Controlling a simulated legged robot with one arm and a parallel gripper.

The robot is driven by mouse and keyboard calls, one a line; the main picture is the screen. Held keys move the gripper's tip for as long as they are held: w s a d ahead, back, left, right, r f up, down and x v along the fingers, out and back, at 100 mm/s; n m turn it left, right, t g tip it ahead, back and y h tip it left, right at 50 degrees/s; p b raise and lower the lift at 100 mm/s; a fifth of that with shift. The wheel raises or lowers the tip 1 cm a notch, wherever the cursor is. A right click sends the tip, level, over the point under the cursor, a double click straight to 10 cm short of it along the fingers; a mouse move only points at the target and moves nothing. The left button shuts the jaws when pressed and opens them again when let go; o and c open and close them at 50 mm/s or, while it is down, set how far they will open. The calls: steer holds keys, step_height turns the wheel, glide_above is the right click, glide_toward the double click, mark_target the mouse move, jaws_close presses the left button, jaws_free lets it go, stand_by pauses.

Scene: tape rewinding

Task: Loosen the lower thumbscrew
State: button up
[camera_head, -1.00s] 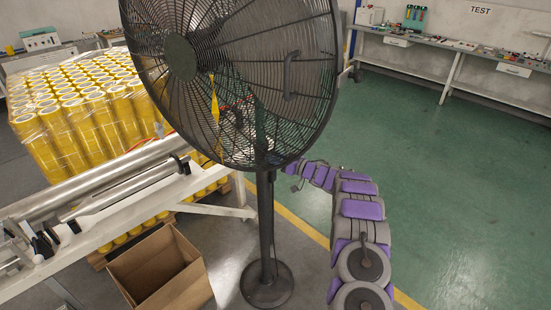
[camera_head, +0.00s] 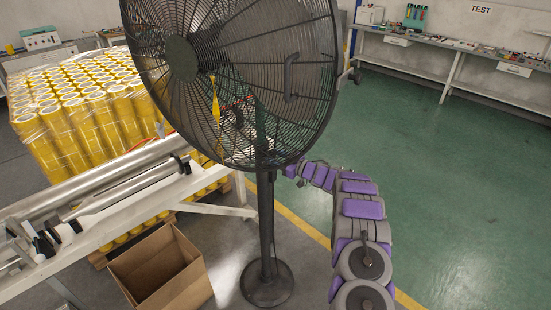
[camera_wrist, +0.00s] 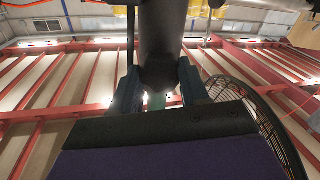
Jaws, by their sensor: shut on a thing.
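A large dark pedestal fan (camera_head: 187,60) stands in the middle of the head view on a pole (camera_head: 266,225). My purple and grey arm reaches to the top of this pole, just under the fan cage, from the right. My gripper tip is mostly hidden there. In the wrist view, my gripper (camera_wrist: 160,92) has its two dark fingers on either side of a dark rounded knob, the lower thumbscrew (camera_wrist: 159,72), just in front of the thick fan pole (camera_wrist: 162,28). The fingers are shut on it. Its threads and how far it is turned cannot be seen.
An open cardboard box (camera_head: 155,268) lies on the floor left of the fan base (camera_head: 267,283). A bench with metal rollers (camera_head: 100,185) and stacked yellow rolls (camera_head: 75,110) stand at left. Green floor (camera_head: 450,170) is clear at right. The fan cage hangs close above my gripper.

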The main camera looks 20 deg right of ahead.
steer(key=shift+f+n+b, duration=0.2)
steer(key=shift+n+b, duration=2.25)
steer(key=shift+n, duration=1.4)
steer(key=shift+f+n+b, duration=0.2)
steer(key=shift+n+b, duration=2.2)
steer(key=shift+n, duration=1.45)
steer(key=o, duration=0.8)
steer(key=shift+o, duration=1.3)
steer(key=shift+r, duration=0.15)
